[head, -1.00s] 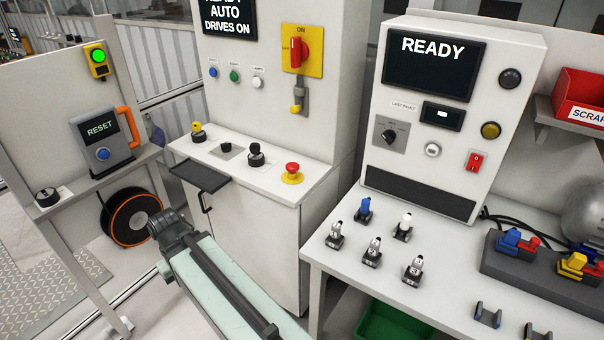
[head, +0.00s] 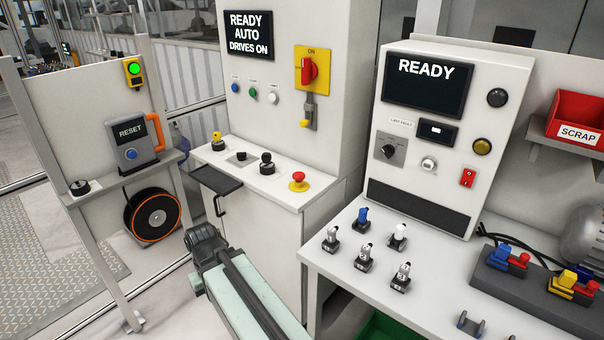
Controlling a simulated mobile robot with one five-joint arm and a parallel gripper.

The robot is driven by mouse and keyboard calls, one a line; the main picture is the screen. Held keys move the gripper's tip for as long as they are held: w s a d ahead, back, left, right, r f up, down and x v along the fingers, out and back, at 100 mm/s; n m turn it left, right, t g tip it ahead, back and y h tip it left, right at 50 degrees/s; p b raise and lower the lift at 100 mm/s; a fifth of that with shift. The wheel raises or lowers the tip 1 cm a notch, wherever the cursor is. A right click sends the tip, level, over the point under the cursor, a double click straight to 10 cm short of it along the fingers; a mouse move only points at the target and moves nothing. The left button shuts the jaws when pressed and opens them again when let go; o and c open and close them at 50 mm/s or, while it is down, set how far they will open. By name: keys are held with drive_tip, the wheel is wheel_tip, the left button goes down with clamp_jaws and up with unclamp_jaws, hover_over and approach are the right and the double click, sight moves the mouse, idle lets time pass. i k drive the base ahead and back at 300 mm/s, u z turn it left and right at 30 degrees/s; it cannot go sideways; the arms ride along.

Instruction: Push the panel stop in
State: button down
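The panel stop (head: 298,180) is a red mushroom button on a yellow round base. It sits near the right front corner of the sloping top of the white drive cabinet, in the head view. Its red cap stands above the base; I cannot tell exactly how far in it is. My gripper (head: 204,243) is the dark end of my pale green arm, low in front of the cabinet. It is left of the stop, lower in the picture and apart from it. Its fingers are not clear, so I cannot tell whether it is open or shut.
A black knob (head: 267,163), a yellow-topped knob (head: 217,141) and a dark shelf (head: 216,180) are left of the stop. The bench (head: 335,262) with several small switches stands to the right. A RESET box (head: 132,140) is at left.

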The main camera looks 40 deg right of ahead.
sight(298, 176)
drive_tip(key=z, duration=0.1)
drive_tip(key=i, duration=0.95)
drive_tip(key=u, duration=0.1)
